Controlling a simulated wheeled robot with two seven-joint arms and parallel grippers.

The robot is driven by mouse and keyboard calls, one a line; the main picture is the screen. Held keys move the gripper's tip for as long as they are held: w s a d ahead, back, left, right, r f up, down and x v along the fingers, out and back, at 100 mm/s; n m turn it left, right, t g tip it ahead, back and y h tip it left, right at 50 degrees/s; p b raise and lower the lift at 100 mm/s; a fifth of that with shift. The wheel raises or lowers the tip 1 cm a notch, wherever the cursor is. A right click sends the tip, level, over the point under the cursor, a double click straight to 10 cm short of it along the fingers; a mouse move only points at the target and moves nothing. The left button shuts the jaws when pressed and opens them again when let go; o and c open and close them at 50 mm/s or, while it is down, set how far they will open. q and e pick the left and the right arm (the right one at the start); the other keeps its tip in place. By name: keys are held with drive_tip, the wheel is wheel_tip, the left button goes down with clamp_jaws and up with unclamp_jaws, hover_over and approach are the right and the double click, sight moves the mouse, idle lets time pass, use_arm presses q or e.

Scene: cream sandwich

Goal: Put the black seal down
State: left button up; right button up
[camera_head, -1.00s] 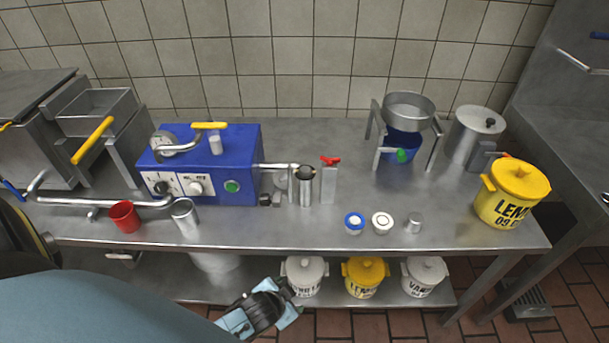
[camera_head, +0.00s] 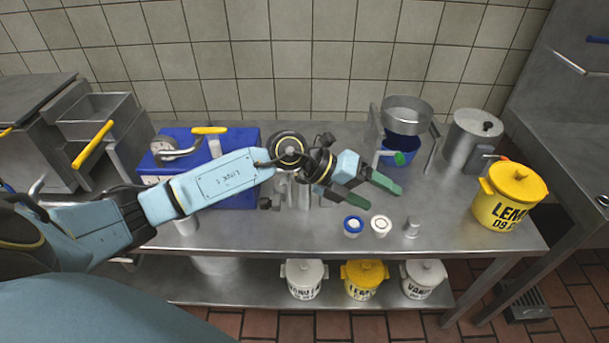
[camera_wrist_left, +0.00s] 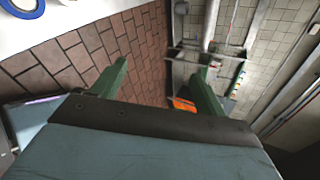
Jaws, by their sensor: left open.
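My left gripper (camera_head: 378,196) is open above the steel table (camera_head: 270,237), its green fingers pointing right. No object shows between the fingers (camera_wrist_left: 161,68) in the left wrist view. I cannot pick out a separate black seal. A white disc with a dark ring (camera_head: 381,226) lies on the table below and beside the fingers; whether it carries the seal I cannot tell. A blue-rimmed white disc (camera_head: 353,226) lies left of it and a small metal cylinder (camera_head: 412,227) stands right of it. My right gripper is not in view.
My left arm covers much of the blue machine (camera_head: 240,137). A stand with a metal bowl (camera_head: 408,112) and a blue bowl (camera_head: 402,147) is behind the gripper. A steel pot (camera_head: 470,138) and a yellow pot (camera_head: 511,195) stand right. Several lidded pots sit on the lower shelf.

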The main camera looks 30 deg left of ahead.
use_arm(q)
drive_tip(key=w+a+r+y, duration=0.1)
drive_tip(key=a+y, duration=0.5)
drive_tip(key=a, duration=0.3)
drive_tip(key=w+a+r+y, duration=0.15)
drive_tip(key=a+y, duration=0.35)
drive_tip(key=a, duration=0.5)
drive_tip(key=shift+g+y, duration=0.3)
drive_tip(key=shift+g, duration=0.1)
drive_tip(key=shift+a+x, duration=0.2)
drive_tip(key=shift+x, duration=2.1)
drive_tip(key=shift+a+x, duration=0.15)
drive_tip(key=shift+x, duration=2.15)
drive_tip(key=shift+a+x, duration=0.2)
drive_tip(key=shift+x, duration=2.15)
drive_tip(key=shift+s, duration=0.15)
drive_tip(key=shift+c, duration=0.4)
drive_tip(key=c, duration=1)
drive_tip(key=shift+r, duration=0.15)
drive_tip(key=shift+c, duration=0.2)
